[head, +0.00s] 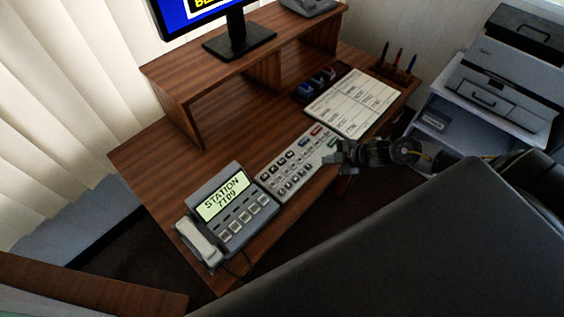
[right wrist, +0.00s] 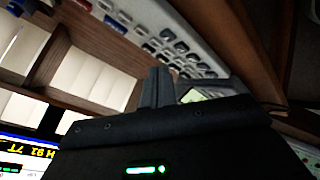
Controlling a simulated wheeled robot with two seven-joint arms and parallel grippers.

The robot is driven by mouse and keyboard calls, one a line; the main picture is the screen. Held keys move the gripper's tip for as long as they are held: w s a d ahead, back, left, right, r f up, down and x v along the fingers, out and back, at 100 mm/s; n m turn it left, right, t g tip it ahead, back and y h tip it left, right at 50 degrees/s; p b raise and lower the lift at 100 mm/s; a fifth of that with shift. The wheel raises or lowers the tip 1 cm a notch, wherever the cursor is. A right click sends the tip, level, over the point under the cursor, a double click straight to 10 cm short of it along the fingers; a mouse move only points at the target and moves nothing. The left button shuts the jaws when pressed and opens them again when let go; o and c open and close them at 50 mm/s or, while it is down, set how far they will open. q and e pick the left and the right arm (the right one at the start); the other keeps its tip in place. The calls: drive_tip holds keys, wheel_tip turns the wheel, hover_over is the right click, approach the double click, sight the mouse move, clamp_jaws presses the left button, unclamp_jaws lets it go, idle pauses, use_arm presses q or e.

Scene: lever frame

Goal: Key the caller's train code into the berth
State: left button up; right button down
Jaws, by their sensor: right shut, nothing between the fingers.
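The telephone (head: 226,215) stands at the near left end of the desk. Its lit screen (head: 222,199) reads "STATION 7109", and its handset (head: 199,242) rests at its left side. The grey keypad panel (head: 297,163) lies right of the phone, with rows of dark keys, a red key and a green key. My right gripper (head: 338,158) is shut and empty at the right end of the panel, beside the green key. Whether it touches the panel I cannot tell. In the right wrist view the fingers (right wrist: 156,88) are together, with the panel (right wrist: 165,35) beyond. My left gripper is not in view.
A wooden riser (head: 245,60) holds a monitor (head: 205,15), cut off at the top. A white printed sheet (head: 353,103) lies behind my gripper, near stamps (head: 317,80) and a pen holder (head: 397,68). A printer (head: 510,75) stands right. A dark chair back (head: 420,250) fills the foreground.

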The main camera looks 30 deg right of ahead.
drive_tip(key=v, duration=0.3)
idle(2.2)
